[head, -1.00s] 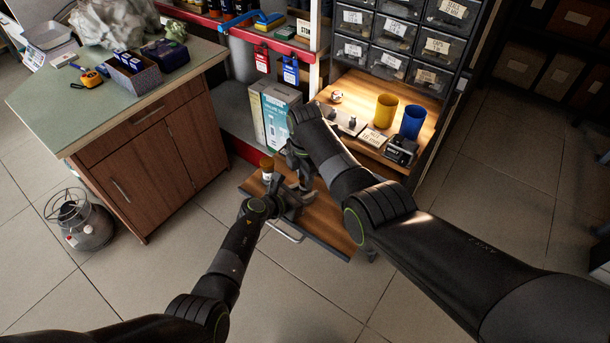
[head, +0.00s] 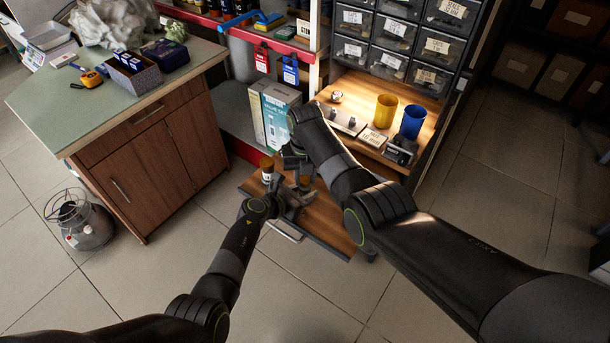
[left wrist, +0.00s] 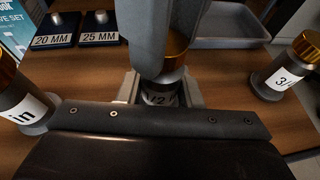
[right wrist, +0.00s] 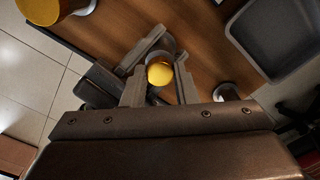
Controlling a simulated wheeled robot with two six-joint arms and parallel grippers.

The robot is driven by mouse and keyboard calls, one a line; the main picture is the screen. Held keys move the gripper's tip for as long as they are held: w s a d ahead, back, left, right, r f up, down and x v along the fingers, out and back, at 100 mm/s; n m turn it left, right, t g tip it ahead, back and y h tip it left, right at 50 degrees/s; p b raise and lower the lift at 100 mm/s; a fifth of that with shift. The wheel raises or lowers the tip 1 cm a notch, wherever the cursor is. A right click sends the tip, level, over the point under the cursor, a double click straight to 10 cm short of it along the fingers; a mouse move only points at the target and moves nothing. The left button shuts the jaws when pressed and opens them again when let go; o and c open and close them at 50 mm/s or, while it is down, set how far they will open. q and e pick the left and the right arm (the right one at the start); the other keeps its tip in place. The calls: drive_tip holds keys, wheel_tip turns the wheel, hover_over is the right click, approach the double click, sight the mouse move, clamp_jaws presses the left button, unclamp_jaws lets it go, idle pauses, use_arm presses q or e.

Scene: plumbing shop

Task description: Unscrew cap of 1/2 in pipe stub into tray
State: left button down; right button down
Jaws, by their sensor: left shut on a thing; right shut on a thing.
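The 1/2 in pipe stub (left wrist: 160,97) stands upright on the wooden board, its label partly covered. My left gripper (left wrist: 162,92) is shut around its body, with a finger on each side. The brass cap (right wrist: 160,73) sits at the stub's top. My right gripper (right wrist: 158,85) is shut on the cap from above; in the left wrist view its dark body (left wrist: 150,35) hides much of the cap. The grey tray (left wrist: 225,22) lies on the board beyond the stub, to the right. In the head view, my grippers hide this stub.
A capped stub marked "3/4" (left wrist: 284,75) stands to the right and another capped stub (left wrist: 22,105) to the left. Blocks marked 20 MM (left wrist: 57,32) and 25 MM (left wrist: 98,30) lie at the back left. Bare board lies between the stub and the tray.

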drive_tip(key=c, duration=1.1)
unclamp_jaws()
drive_tip(key=shift+c, duration=0.2)
